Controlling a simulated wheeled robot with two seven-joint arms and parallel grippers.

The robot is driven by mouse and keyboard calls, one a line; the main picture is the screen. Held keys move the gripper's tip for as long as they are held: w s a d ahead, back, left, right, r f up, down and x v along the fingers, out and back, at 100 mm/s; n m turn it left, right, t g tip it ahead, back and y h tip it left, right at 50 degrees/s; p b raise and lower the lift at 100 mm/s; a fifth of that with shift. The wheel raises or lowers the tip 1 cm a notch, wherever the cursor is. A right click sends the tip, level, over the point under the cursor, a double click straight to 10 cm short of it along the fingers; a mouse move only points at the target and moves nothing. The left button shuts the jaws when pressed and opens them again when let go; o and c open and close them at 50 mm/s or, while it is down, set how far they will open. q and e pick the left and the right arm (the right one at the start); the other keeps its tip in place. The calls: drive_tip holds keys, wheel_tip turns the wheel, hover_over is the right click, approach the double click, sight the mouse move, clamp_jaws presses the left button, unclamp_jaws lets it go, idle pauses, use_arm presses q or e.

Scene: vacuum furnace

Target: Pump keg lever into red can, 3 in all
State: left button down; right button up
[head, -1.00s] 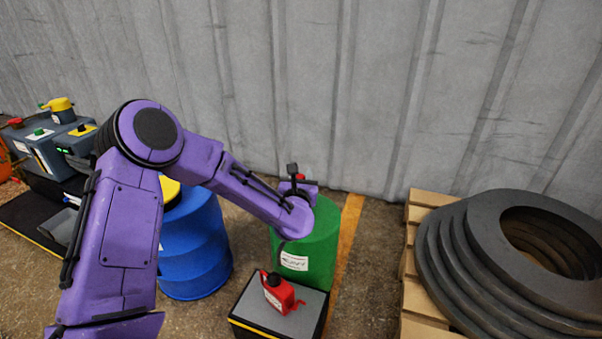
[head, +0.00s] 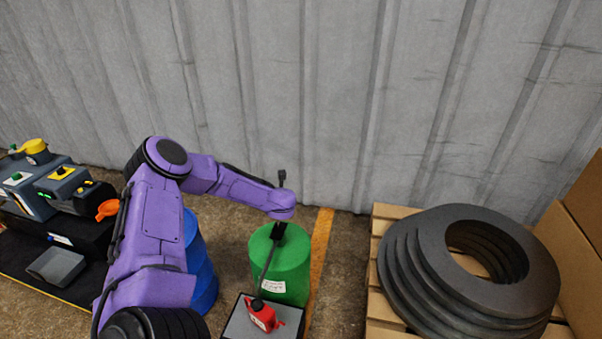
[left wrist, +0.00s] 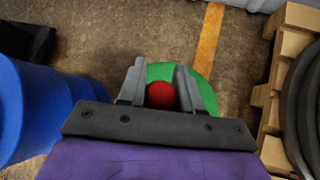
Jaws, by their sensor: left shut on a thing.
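The green keg (head: 290,263) stands on the floor near the wall; its top also shows in the left wrist view (left wrist: 160,72). My left gripper (head: 279,231) is over the keg, at the end of the purple arm. In the left wrist view its two fingers (left wrist: 158,76) are shut on the red ball knob (left wrist: 160,95) of the keg lever. The lever's shaft is hidden. A thin dark tube (head: 267,268) runs down to the red can (head: 262,316), which stands upright in front of the keg. My right gripper is not in view.
The red can's grey-topped stand (head: 236,324) is in front of the keg. A blue barrel (head: 203,280) is at the left. A pallet with stacked dark rings (head: 400,270) is at the right. The corrugated wall (head: 330,100) closes the back.

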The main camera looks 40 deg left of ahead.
use_arm(q)
drive_tip(key=shift+w+a+f+b, duration=0.4)
drive_tip(key=shift+w+f+b, duration=0.05)
drive_tip(key=shift+w+b, duration=0.15)
drive_tip(key=shift+f, duration=0.1)
drive_tip(key=c, duration=1)
unclamp_jaws()
drive_tip(key=shift+o, duration=1.1)
drive_tip(key=shift+w+f, duration=0.1)
drive_tip(key=shift+f, duration=0.05)
drive_tip(key=p+v, duration=0.5)
drive_tip(key=v, duration=0.5)
drive_tip(key=shift+d+r, duration=0.25)
